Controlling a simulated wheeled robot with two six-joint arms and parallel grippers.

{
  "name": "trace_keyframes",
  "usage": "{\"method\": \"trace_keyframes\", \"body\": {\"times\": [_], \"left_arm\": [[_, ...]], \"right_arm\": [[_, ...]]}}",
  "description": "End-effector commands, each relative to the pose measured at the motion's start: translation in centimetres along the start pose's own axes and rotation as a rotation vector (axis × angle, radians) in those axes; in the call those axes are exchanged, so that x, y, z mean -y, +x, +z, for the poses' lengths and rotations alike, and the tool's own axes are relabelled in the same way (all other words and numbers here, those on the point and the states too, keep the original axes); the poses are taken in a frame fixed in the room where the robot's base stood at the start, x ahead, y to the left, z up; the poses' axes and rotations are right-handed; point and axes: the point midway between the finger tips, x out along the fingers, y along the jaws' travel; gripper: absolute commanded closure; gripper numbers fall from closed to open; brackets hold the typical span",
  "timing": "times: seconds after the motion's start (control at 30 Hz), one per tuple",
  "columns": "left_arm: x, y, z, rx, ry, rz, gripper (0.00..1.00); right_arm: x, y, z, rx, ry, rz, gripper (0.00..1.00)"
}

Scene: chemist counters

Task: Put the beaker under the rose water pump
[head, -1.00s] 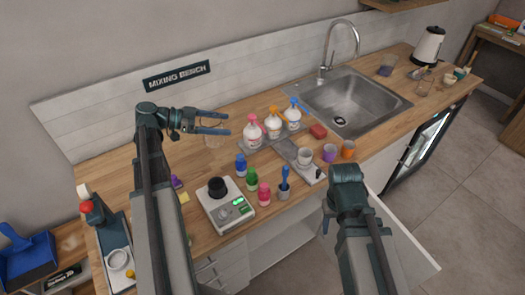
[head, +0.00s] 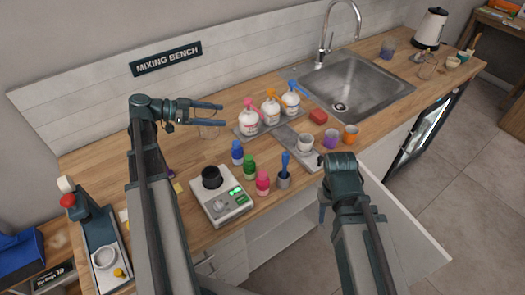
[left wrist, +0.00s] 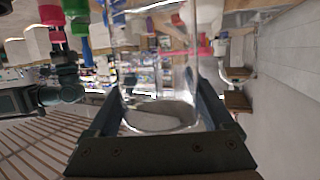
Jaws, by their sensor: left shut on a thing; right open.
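A clear glass beaker (head: 209,130) is between the fingers of my left gripper (head: 221,115), which is shut on it above the back of the counter. The beaker (left wrist: 158,85) fills the middle of the left wrist view. Three white pump bottles stand in a row to its right: one with a pink pump (head: 248,120), one with orange (head: 270,110), one with blue (head: 290,99). Their labels are too small to read. The beaker is left of the pink-pump bottle and apart from it. My right gripper (head: 323,205) is open at the counter's front, its fingers mostly hidden.
A white cup (head: 305,143), purple cup (head: 331,138) and orange cup (head: 350,135) are right. The sink (head: 360,85) lies beyond.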

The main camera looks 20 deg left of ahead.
Motion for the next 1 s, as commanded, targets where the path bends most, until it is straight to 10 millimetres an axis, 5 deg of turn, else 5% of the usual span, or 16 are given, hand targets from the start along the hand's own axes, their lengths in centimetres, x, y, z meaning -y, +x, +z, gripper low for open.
{"method": "trace_keyframes", "body": {"times": [0.03,0.2,0.4,0.77,1.0], "left_arm": [[0.0,0.6,1.9,0.000,0.000,0.000,0.74],[0.0,1.6,5.2,0.000,0.000,0.000,0.74],[0.0,2.4,7.6,0.000,0.000,0.000,0.74],[0.0,3.0,7.8,0.000,0.001,0.001,0.74],[-0.2,8.2,6.2,-0.001,0.002,0.006,0.74]], "right_arm": [[0.2,2.0,-0.1,0.000,0.000,0.000,0.50],[0.5,5.4,-0.3,0.000,0.000,0.000,0.50],[0.8,7.9,-0.5,0.000,0.000,0.000,0.50],[0.8,8.3,-0.5,0.000,0.000,0.000,0.50],[0.8,8.3,-0.5,0.000,0.000,0.000,0.50]]}}
